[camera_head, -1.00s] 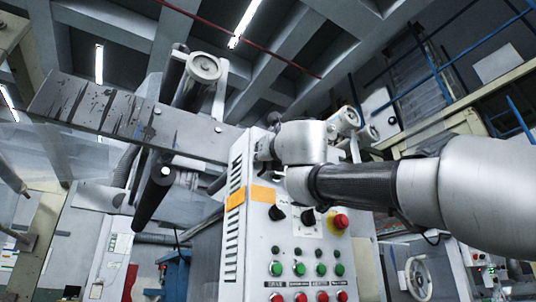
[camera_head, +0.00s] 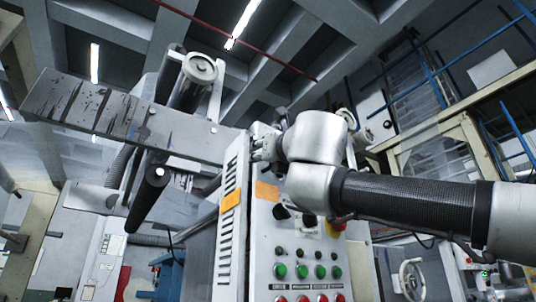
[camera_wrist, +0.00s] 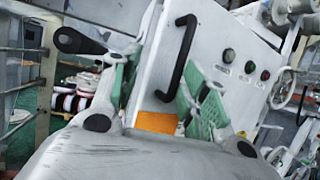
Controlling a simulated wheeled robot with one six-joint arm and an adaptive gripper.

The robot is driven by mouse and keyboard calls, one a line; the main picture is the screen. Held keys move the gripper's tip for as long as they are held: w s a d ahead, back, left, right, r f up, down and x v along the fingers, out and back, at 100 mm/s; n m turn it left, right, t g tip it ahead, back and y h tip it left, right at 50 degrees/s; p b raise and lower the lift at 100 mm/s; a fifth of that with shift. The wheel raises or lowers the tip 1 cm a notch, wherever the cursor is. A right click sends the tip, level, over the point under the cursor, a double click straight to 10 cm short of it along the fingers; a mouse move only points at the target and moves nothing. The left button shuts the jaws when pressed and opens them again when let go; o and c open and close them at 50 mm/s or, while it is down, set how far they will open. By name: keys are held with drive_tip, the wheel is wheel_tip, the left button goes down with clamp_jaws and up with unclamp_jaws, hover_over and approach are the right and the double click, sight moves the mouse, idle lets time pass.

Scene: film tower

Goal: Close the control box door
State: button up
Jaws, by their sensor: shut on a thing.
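The control box (camera_head: 232,240) is a pale cabinet with side vents, orange labels and rows of green and red buttons. My gripper (camera_head: 262,148) is at its upper part, with the fingertips mostly hidden in the head view. In the wrist view my gripper (camera_wrist: 165,88) has its green-padded fingers on either side of a pale door panel (camera_wrist: 158,62). The panel carries a black bar handle (camera_wrist: 178,55), which lies between the fingers in the picture. The gripper is shut on the door; the exact contact points are hard to see.
A long scuffed metal beam (camera_head: 120,115) and dark rollers (camera_head: 150,195) stand left of the box. A handwheel (camera_head: 410,278) is low at the right. My arm crosses in front of the box's upper right, covering some controls.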

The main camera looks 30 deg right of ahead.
drive_tip(key=shift+o, duration=0.3)
drive_tip(key=shift+s+a+f, duration=0.25)
drive_tip(key=shift+a+f, duration=0.05)
drive_tip(key=shift+a, duration=0.05)
drive_tip(key=shift+s+a, duration=0.1)
drive_tip(key=shift+a, duration=0.2)
drive_tip(key=shift+c, duration=1.1)
drive_tip(key=shift+d, duration=0.1)
drive_tip(key=shift+d+r, duration=0.1)
